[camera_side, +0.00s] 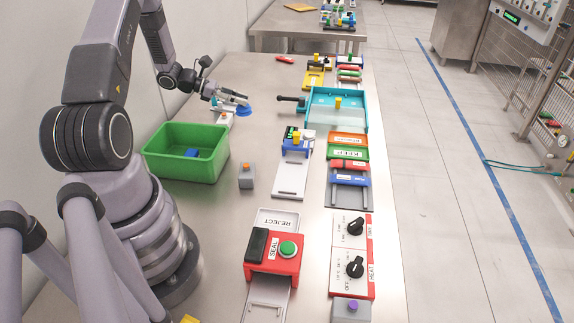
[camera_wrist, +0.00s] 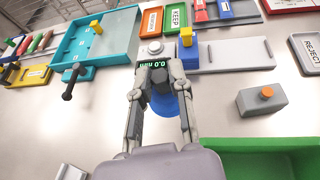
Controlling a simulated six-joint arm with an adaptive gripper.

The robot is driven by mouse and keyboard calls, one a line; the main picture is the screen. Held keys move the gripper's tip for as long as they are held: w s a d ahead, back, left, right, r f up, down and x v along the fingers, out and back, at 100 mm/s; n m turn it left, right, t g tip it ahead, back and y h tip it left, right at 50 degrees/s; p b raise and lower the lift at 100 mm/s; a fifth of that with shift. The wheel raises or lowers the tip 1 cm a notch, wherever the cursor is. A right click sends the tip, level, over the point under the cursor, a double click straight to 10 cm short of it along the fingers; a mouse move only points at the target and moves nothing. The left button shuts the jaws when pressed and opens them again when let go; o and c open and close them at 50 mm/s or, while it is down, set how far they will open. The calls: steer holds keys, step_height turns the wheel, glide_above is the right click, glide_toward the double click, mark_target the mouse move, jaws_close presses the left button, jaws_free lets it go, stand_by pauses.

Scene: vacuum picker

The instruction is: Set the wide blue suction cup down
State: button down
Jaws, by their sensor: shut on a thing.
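The wide blue suction cup (camera_side: 245,111) shows as a blue disc at the end of my gripper (camera_side: 236,98), just above or at the steel table in the side view. In the wrist view the blue cup (camera_wrist: 163,106) shows between and beyond the fingers of my gripper (camera_wrist: 160,75). The gripper is shut on the cup; its gripped part is mostly hidden by the fingertips. I cannot tell whether the cup's underside touches the table.
A green bin (camera_side: 150,160) holding a blue block stands nearer my base. A grey block with an orange knob (camera_side: 246,177) stands beside it. A turquoise tray (camera_side: 364,110) and a sliding blue fixture (camera_side: 292,180) are to the right. Bare table (camera_side: 262,120) lies between.

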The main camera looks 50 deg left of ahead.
steer(key=s+d+m+g+h, duration=0.2)
steer(key=s+d+m+g, duration=0.25)
steer(key=d, duration=0.55)
steer(key=s+d+m+g+h, duration=0.25)
steer(key=s+d, duration=0.25)
steer(key=d, duration=0.5)
steer(key=s+d+m+g+h, duration=0.1)
steer(key=s+d+m+g, duration=0.3)
steer(key=d, duration=0.7)
steer(key=shift+h, duration=0.25)
steer(key=w+d+f, duration=0.1)
steer(key=w+f, duration=0.1)
steer(key=w, duration=0.2)
steer(key=w+d+f, duration=0.1)
steer(key=w+f, duration=0.2)
steer(key=w, duration=0.1)
steer(key=w+d+f, duration=0.1)
steer(key=w+f, duration=0.2)
steer(key=w, duration=0.1)
steer(key=shift+f, duration=0.25)
steer(key=shift+w+f, duration=0.2)
steer(key=shift+w+d+f, duration=0.1)
steer(key=shift+w+f, duration=0.05)
steer(key=shift+f, duration=0.75)
steer(key=shift+w+f, duration=0.1)
steer(key=shift+f, duration=0.8)
